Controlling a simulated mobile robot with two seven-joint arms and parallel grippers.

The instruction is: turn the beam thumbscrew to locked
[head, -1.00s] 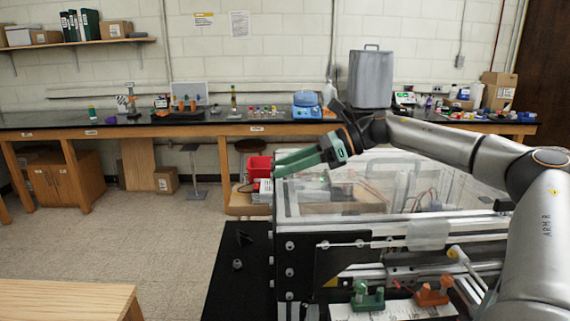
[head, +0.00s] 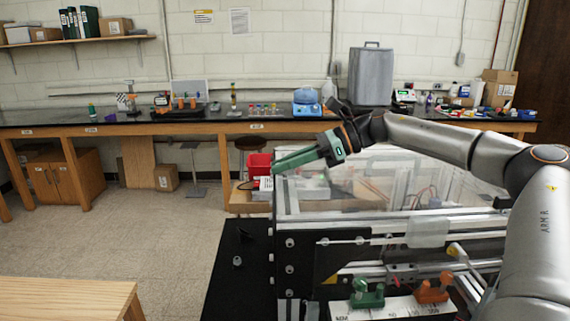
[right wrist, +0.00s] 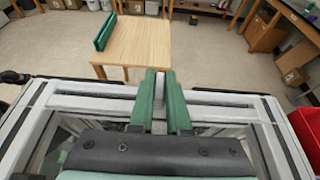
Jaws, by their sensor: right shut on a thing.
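My right gripper (head: 276,167) reaches to the far left corner of the extrusion frame (head: 290,272). In the right wrist view its green fingers (right wrist: 160,92) are shut on a slim pale grey piece (right wrist: 160,84) over the frame's top rail. I take this piece to be the beam thumbscrew; its shape and any lock mark are mostly hidden between the fingers. My left gripper is in neither view.
A green clamp (head: 367,294) and an orange clamp (head: 433,290) sit by a white scale at the front. Clear panels (head: 400,180) cover the frame's top. A red bin (head: 258,164) stands behind the corner. A wooden table (right wrist: 138,42) stands beyond the frame.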

